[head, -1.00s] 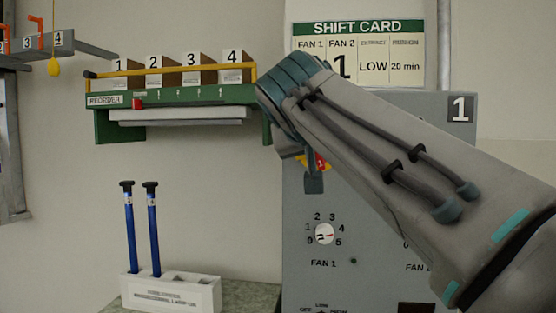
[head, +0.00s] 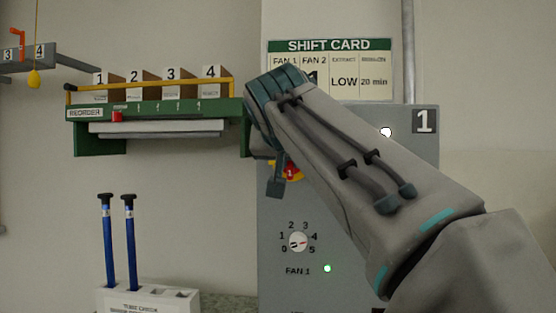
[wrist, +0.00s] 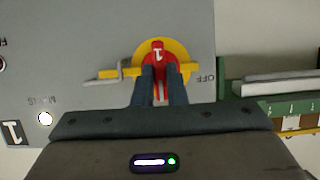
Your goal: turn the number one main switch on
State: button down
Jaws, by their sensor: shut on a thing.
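The number one main switch is a red handle marked 1 on a round yellow plate (wrist: 178,48), on the grey panel. In the wrist view the red handle (wrist: 158,54) points straight up and down, with the word OFF to the right of the plate. My gripper (wrist: 161,73) is shut on the handle, one finger on each side. In the head view a bit of the switch (head: 291,172) shows beneath my wrist; the rest is hidden. The white MAINS lamp (wrist: 45,118) is lit; it also shows in the head view (head: 386,132).
A green lamp (head: 327,268) glows beside the FAN 1 dial (head: 298,242). A green reorder shelf (head: 160,108) stands close left of the panel. Blue rods (head: 131,245) stand in a white rack (head: 150,299). A shift card (head: 330,47) hangs above.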

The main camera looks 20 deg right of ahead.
jog(key=c, duration=1.5)
grip_release()
jog(key=shift+f, duration=0.1)
jog(key=shift+o, duration=0.2)
jog(key=v, duration=1.3)
jog(key=shift+s+r, duration=0.3)
jog(key=shift+a, duration=0.1)
notch_tip(320, 180, down, 23)
jog(key=w+n+g+y+p, duration=0.3)
jog(key=n+g+p, duration=0.1)
jog(key=g+p, duration=0.1)
jog(key=s+f+g+y+p, duration=0.1)
jog(key=s+f, duration=0.4)
jog(key=f, duration=0.5)
jog(key=s+f+g+y+p, duration=0.1)
jog(key=s+f+g, duration=0.2)
jog(key=f, duration=0.8)
jog(key=s+a, duration=0.1)
jog(key=s, duration=0.1)
jog(key=shift+s+n+g+y+p, duration=0.3)
jog(key=shift+s+n+y, duration=0.1)
